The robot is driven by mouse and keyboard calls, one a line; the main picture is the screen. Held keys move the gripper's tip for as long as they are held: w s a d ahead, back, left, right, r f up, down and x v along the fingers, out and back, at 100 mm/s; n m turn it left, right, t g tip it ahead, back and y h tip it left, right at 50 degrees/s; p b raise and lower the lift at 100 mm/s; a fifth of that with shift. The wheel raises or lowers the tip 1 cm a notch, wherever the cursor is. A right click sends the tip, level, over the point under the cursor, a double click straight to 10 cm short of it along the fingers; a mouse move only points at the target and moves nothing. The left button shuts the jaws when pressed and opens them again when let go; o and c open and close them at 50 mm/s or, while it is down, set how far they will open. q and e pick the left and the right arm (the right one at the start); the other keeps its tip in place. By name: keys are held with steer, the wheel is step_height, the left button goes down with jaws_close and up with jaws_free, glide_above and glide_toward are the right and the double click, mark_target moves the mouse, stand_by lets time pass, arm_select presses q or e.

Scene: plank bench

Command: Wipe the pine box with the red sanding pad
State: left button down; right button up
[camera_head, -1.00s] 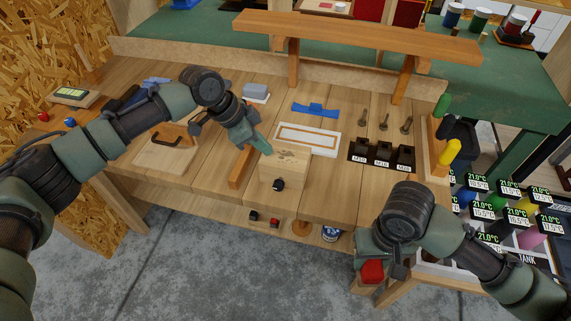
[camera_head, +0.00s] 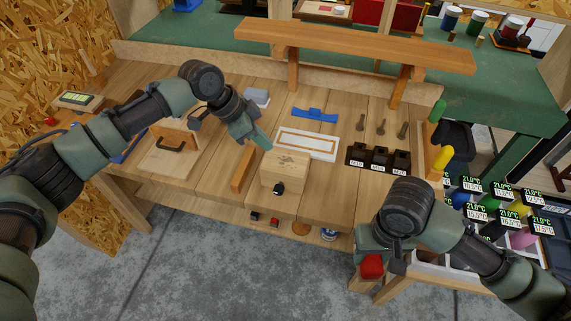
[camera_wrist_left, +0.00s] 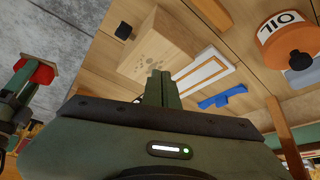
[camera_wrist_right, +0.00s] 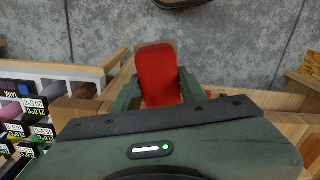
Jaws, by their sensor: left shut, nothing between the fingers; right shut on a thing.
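The pine box (camera_head: 284,172) is a pale wooden block with dark marks on its top and a black knob on its front, standing near the bench's front edge. My left gripper (camera_head: 267,146) is shut and empty, its tips at the box's back left top edge; I cannot tell whether they touch. The left wrist view shows the shut fingers (camera_wrist_left: 160,88) beside the box (camera_wrist_left: 160,45). My right gripper (camera_wrist_right: 158,88) is shut on the red sanding pad (camera_wrist_right: 158,70). The pad (camera_head: 372,266) hangs in front of the bench, right of the box and apart from it.
An orange-brown wooden bar (camera_head: 243,169) lies left of the box. A white framed panel (camera_head: 307,143) and a blue piece (camera_head: 315,115) lie behind it. A dark block with slots (camera_head: 379,157) is at right. A board with a handle (camera_head: 170,150) is at left.

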arm_select(q)
steer(key=shift+r+p, duration=0.35)
steer(key=shift+r, duration=0.35)
arm_select(e)
steer(key=shift+r, duration=0.65)
steer(key=shift+f, duration=0.1)
